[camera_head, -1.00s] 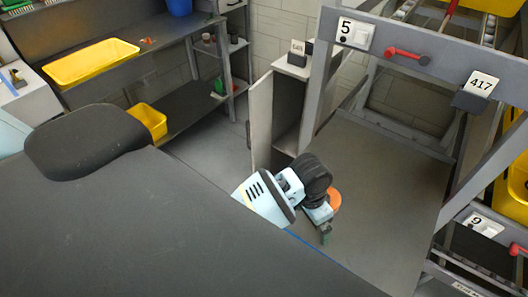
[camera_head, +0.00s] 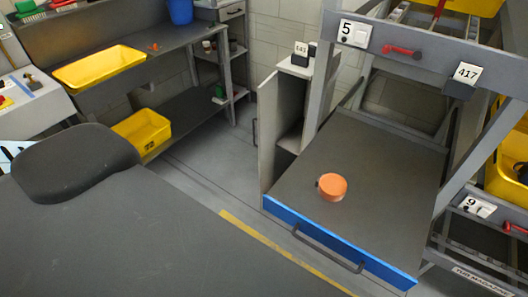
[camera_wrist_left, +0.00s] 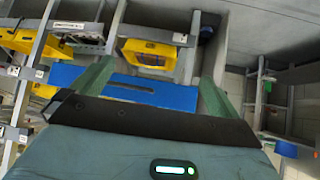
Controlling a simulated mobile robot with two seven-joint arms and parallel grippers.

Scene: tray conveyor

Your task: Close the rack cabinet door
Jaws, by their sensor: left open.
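The rack cabinet is a narrow grey unit (camera_head: 296,68) beside the rack's left post in the head view. Its grey door (camera_head: 268,135) stands open, swung out toward me, with a dark handle (camera_head: 254,133) on its left side. Part of the dark cabinet inside shows to the right of the door. In the left wrist view my left gripper (camera_wrist_left: 155,75) has its two green fingers spread apart, with nothing held between them. In the head view neither gripper shows. I cannot make out the cabinet door in the wrist view.
A wide grey shelf with a blue front edge (camera_head: 320,235) and dark handle lies right of the door, with an orange round object (camera_head: 332,187) on it. A workbench (camera_head: 160,55) with a yellow bin (camera_head: 98,67) stands left. Floor (camera_head: 210,165) before the door is clear.

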